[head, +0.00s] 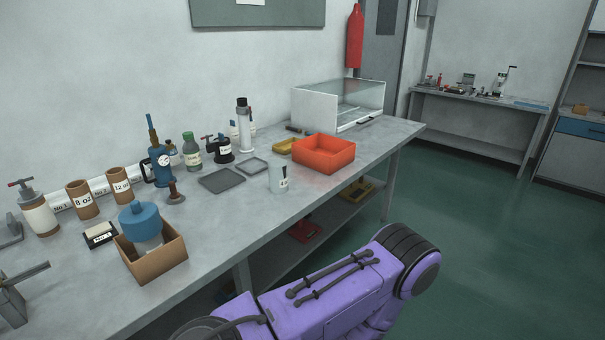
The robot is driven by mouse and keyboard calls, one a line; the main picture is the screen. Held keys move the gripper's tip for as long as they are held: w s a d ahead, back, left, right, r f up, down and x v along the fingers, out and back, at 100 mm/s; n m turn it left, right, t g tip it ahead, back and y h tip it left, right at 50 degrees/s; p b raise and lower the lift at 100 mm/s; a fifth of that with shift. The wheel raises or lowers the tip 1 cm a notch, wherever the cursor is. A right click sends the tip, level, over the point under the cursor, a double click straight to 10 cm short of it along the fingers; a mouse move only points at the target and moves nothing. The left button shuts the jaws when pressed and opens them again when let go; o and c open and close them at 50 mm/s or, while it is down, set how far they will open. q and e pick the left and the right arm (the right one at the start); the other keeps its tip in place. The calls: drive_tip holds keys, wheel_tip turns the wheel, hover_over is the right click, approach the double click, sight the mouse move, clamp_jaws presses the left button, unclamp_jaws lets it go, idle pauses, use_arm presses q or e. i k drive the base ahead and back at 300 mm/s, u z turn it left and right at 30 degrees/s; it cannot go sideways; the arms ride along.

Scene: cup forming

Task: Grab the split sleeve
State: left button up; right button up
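I cannot tell for sure which object is the split sleeve; no slit is clear at this size. A small pale grey cylinder (278,178) with a dark-lettered label stands upright on the bench, just left of the orange bin (325,153). Two brown cylinders stand upright at the back left, one marked 8 oz (82,200) and one marked 12 oz (120,186). A purple link of my own arm crosses the bottom of the head view, in front of the bench. Neither of my grippers is in view.
The grey bench (215,222) runs along the wall. A cardboard box (160,262) holds a blue-topped item (140,220). Two flat grey trays, a blue gauge device (160,165), bottles and a glass-sided case (340,105) stand behind.

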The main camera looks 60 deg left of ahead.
sight(278, 171)
drive_tip(key=u, duration=0.3)
drive_tip(key=i, duration=0.85)
drive_tip(key=u, duration=1.4)
drive_tip(key=i, duration=0.7)
drive_tip(key=u, duration=0.8)
